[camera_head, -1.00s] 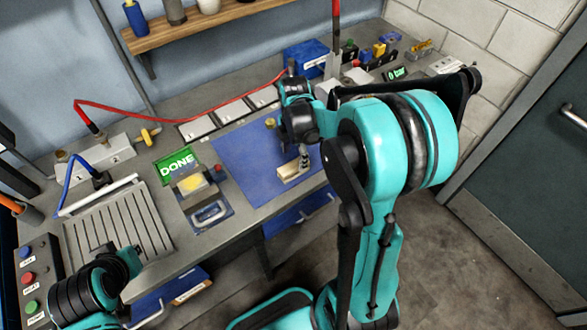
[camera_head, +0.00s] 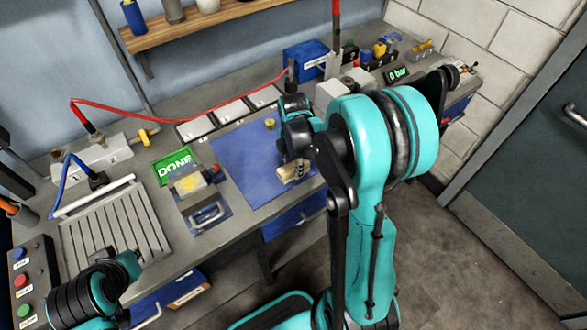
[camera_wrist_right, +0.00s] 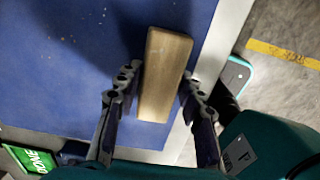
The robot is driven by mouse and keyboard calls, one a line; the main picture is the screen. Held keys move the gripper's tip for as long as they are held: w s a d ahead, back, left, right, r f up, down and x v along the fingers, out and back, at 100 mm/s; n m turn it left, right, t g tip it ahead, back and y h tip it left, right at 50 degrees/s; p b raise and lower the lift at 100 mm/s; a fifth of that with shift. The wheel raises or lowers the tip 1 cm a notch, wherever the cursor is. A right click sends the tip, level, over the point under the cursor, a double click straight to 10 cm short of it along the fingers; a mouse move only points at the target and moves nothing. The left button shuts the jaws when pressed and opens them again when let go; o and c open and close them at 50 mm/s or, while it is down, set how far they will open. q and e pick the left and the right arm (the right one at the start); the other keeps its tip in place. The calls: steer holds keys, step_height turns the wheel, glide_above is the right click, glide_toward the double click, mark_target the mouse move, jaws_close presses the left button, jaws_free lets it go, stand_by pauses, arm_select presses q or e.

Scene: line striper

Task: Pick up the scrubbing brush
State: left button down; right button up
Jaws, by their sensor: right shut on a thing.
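The scrubbing brush is a pale wooden block (camera_head: 288,178) at the front right of the blue mat (camera_head: 237,158). In the right wrist view the brush (camera_wrist_right: 165,75) shows as a long wooden block between the two dark fingers. Its bristles are hidden beneath. My right gripper (camera_head: 299,168) is low over the mat and shut on the brush, with one finger along each side in the wrist view (camera_wrist_right: 158,80). I cannot tell whether the brush is clear of the mat.
White tiles (camera_head: 230,112) and a red hose (camera_head: 180,118) lie behind. The table's front edge is close to the brush.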

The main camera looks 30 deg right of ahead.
mark_target(294, 165)
steer(key=shift+r, duration=0.55)
step_height(294, 165, up, 3)
steer(key=shift+f+p, duration=0.1)
steer(key=shift+p, duration=0.7)
steer(key=s+d+r+p, duration=0.3)
steer(key=s+d+r, duration=0.2)
steer(key=s, duration=0.5)
step_height(294, 165, up, 2)
steer(key=shift+s+d+r, duration=0.1)
steer(key=shift+s+d, duration=0.05)
steer(key=shift+d, duration=0.05)
steer(key=o, duration=0.4)
steer(key=shift+c, duration=0.4)
